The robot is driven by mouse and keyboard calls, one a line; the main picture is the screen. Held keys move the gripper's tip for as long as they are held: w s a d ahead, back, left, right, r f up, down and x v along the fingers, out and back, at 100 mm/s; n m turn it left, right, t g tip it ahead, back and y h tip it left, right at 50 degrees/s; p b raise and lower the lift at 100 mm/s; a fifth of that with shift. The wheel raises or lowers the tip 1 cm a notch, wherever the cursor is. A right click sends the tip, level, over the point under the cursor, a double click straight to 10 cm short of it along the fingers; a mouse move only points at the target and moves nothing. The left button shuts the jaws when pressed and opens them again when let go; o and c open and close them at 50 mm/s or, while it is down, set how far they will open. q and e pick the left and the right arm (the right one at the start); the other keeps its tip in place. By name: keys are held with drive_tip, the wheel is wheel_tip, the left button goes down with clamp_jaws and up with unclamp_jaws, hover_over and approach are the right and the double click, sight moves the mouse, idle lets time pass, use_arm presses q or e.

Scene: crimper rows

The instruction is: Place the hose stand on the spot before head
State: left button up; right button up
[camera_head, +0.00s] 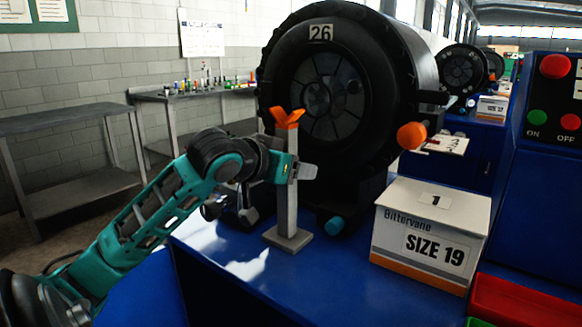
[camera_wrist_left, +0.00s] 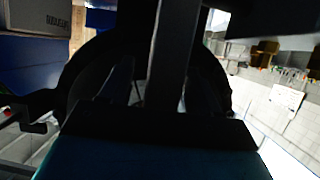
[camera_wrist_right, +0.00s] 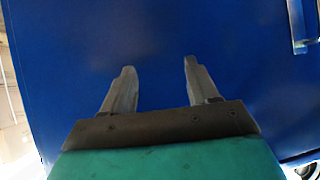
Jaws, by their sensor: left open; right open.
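The hose stand (camera_head: 287,204), a pale square post with an orange forked top and a square base, stands upright on the blue bench, in front of the big black crimper head (camera_head: 290,50) marked 26. My left gripper (camera_head: 304,171) reaches it from the left at mid-height, with a fingertip showing just right of the post. In the left wrist view the dark post (camera_wrist_left: 168,60) runs between the fingers, which are open around it; contact is too dark to tell. My right gripper (camera_wrist_right: 158,78) is open and empty, facing a blue surface. I see no distinct marked spot.
A white box (camera_head: 430,235) labelled SIZE 19 stands right of the stand. A red tray (camera_head: 520,303) is at the front right. A blue control panel (camera_head: 550,180) with buttons rises at the right. Blue bench (camera_head: 235,285) lies bare in front of the stand.

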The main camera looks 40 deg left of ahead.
use_arm(q)
drive_tip(key=b+v, duration=0.3)
drive_tip(key=v, duration=0.9)
idle(0.5)
